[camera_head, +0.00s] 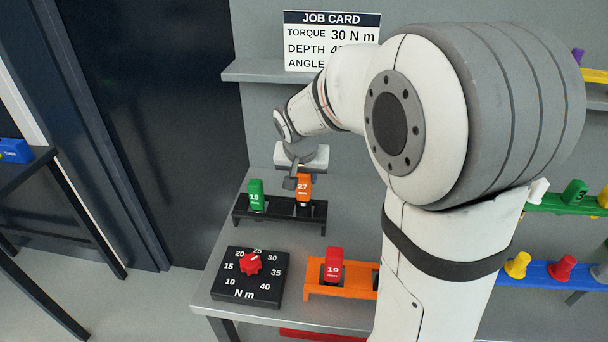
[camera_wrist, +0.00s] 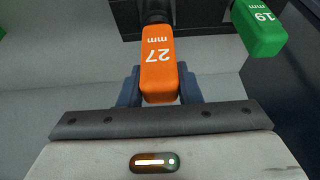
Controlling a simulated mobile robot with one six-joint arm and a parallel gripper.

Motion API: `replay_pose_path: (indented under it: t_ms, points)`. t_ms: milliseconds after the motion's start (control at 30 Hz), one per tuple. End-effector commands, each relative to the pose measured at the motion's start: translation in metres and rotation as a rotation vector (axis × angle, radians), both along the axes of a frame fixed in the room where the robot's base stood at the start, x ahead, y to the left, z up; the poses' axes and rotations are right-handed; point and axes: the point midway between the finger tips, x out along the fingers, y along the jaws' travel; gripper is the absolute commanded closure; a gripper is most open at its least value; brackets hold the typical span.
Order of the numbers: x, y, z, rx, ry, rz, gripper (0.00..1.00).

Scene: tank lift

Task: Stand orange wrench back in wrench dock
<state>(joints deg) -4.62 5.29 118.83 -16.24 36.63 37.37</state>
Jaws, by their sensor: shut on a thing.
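The orange wrench (camera_head: 305,187), marked 27 mm, stands upright at the right part of the black wrench dock (camera_head: 272,213). My gripper (camera_head: 291,182) is shut on its orange block. In the wrist view the orange wrench (camera_wrist: 158,70) sits between the two dark fingers of my gripper (camera_wrist: 159,88). Its dark lower end reaches toward the black dock (camera_wrist: 193,27); I cannot tell whether it is seated. A green 19 mm wrench (camera_head: 256,194) stands at the dock's left, and this green wrench also shows in the wrist view (camera_wrist: 259,27).
A black torque dial (camera_head: 233,287) with a red knob lies in front of the dock. An orange rack (camera_head: 318,291) with a red 19 piece stands to its right. Blue (camera_head: 535,274) and green racks are on the right. A job card (camera_head: 331,41) hangs behind.

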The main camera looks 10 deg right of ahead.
Motion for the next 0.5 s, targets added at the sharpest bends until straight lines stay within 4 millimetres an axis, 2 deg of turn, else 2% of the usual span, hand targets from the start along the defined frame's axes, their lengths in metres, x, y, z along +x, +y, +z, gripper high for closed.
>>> replay_pose_path:
  t_ms: [500]
  points:
    - [0.000,0.000,-0.017,0.000,-0.001,0.000,1.00]
